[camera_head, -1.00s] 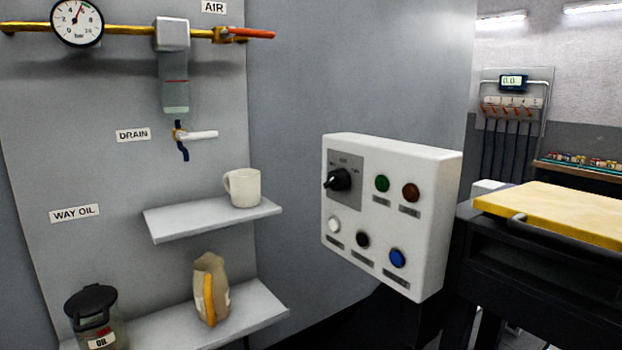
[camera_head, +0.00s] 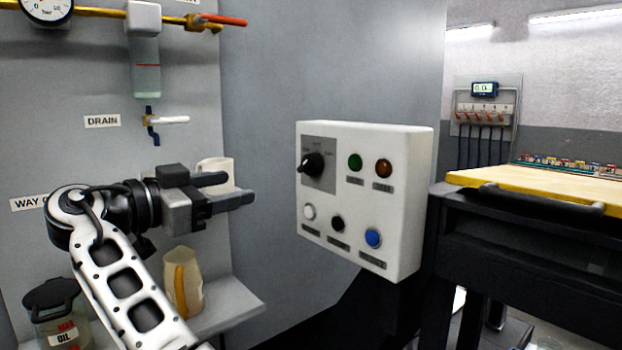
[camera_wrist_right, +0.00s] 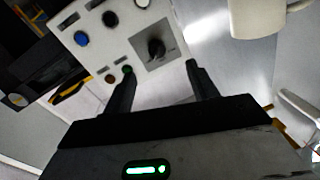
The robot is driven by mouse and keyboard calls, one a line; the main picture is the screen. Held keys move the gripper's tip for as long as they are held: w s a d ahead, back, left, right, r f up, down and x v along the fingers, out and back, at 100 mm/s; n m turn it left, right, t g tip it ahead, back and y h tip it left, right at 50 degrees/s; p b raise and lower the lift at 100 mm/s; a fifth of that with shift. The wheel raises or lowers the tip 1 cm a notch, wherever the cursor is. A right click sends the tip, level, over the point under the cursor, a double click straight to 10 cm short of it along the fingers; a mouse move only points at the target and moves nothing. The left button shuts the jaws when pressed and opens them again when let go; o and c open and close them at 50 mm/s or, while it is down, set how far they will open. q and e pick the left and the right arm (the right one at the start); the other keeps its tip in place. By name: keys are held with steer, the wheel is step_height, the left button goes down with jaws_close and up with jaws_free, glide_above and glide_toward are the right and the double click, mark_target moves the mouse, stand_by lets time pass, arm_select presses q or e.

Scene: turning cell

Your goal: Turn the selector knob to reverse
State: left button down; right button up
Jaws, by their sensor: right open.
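The selector knob (camera_head: 312,164) is black and sits on a grey plate at the upper left of the white control box (camera_head: 408,205). Its pointer end juts toward the left in the head view; the small labels around it are too blurred to read. My right gripper (camera_head: 234,188) is open and empty, left of the box and apart from it, with its fingers pointing toward it. In the right wrist view the knob (camera_wrist_right: 156,48) shows just beyond and between the two spread fingertips (camera_wrist_right: 160,69), not touched. My left gripper is not in view.
Green (camera_head: 355,161), amber, white, black and blue (camera_head: 373,238) buttons surround the knob. A pitcher-like container (camera_head: 183,283) and an oil jar (camera_head: 55,312) are below. A drain valve (camera_head: 152,121) hangs above. Space before the box is clear.

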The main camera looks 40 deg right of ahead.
mark_target(303, 165)
arm_select(q)
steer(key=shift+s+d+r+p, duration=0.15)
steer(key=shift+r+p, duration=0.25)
steer(key=shift+p, duration=0.2)
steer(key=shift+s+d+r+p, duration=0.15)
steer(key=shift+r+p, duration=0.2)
steer(key=shift+p, duration=0.25)
arm_select(e)
steer(key=shift+m+g, duration=0.4)
steer(key=shift+m, duration=0.2)
steer(key=d, duration=0.5)
steer(key=d+r, duration=0.1)
steer(key=d, duration=0.4)
steer(key=w+d, duration=0.1)
steer(key=d, duration=0.4)
steer(key=shift+w+r, duration=0.1)
steer(key=shift+r, duration=0.3)
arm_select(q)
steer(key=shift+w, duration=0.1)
arm_select(e)
steer(key=shift+a, duration=0.1)
steer(key=shift+c, duration=0.4)
steer(key=c, duration=0.9)
